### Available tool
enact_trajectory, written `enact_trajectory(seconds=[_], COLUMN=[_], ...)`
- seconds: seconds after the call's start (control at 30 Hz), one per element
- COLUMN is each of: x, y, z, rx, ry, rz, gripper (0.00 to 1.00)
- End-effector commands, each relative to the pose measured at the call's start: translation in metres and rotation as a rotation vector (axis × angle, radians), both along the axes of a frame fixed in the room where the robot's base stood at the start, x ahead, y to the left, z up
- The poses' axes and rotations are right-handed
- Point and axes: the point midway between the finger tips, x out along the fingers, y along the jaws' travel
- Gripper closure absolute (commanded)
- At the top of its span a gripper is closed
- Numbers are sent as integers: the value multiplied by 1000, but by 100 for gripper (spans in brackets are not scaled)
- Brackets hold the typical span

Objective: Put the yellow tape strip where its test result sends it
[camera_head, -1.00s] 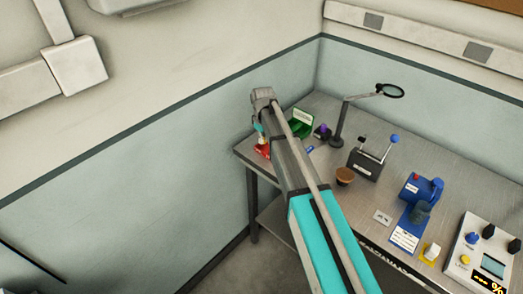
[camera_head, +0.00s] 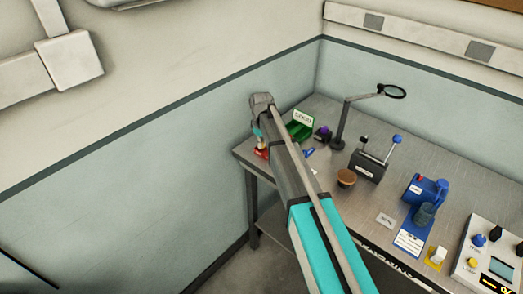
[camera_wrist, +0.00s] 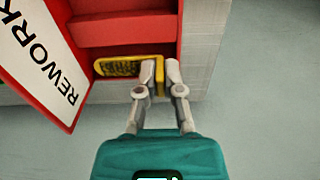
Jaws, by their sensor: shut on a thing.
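The yellow tape strip (camera_wrist: 122,69) shows in the wrist view, with a dark patterned face and a yellow upturned end at its right. It is at the near compartment of the red REWORK bin (camera_wrist: 110,32); I cannot tell whether it touches the bin's floor. My gripper (camera_wrist: 166,70) has its fingers closed on the strip's right end, near the bin's right wall. In the head view my gripper (camera_head: 257,132) hangs at the red bin (camera_head: 261,154) on the table's left end. The strip cannot be made out there.
A green bin (camera_head: 299,128) stands just behind the red one. A magnifier lamp (camera_head: 340,125), a brown bowl (camera_head: 346,177), a lever device (camera_head: 370,164), a blue device (camera_head: 424,195) and a meter (camera_head: 490,255) stand rightward. The table's left edge is close to the red bin.

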Motion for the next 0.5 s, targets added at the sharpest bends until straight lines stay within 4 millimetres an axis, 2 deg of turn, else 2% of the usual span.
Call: enact_trajectory(seconds=[0.03, 0.2, 0.5], x=[0, 0, 0], y=[0, 0, 0], z=[-9, -19, -20], rx=[1, 2, 2], ry=[-1, -1, 0], rz=[0, 0, 0], gripper=[100, 100, 100])
